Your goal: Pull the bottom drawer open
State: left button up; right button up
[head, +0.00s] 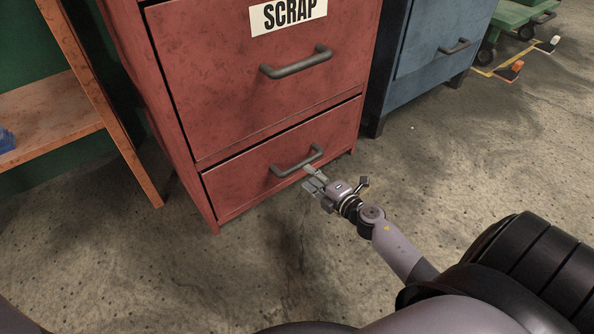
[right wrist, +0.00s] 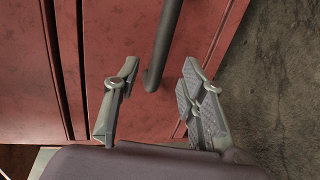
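The bottom drawer (head: 240,182) of the red cabinet is shut, its face about flush with the frame. Its dark bar handle (head: 297,161) runs across the upper middle of the drawer face. My right gripper (head: 309,180) is just in front of the handle's right end, near the drawer. In the right wrist view the gripper (right wrist: 155,95) is open, with its fingers apart. The handle (right wrist: 163,45) shows between and beyond the fingertips, and I see no finger closed on it. My left gripper is not in view.
The upper drawer (head: 260,85) has a SCRAP label and its own handle (head: 297,62). A blue cabinet (head: 430,50) stands to the right. A wooden shelf (head: 50,120) stands to the left. Concrete floor (head: 250,270) in front of the cabinet is clear.

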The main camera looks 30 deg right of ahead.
aim_at(299, 168)
jog(key=b+x, duration=0.2)
jog(key=x, duration=0.5)
jog(key=shift+w, duration=0.3)
jog(key=shift+c, duration=0.4)
grip_shut()
jog(key=shift+a+f, duration=0.1)
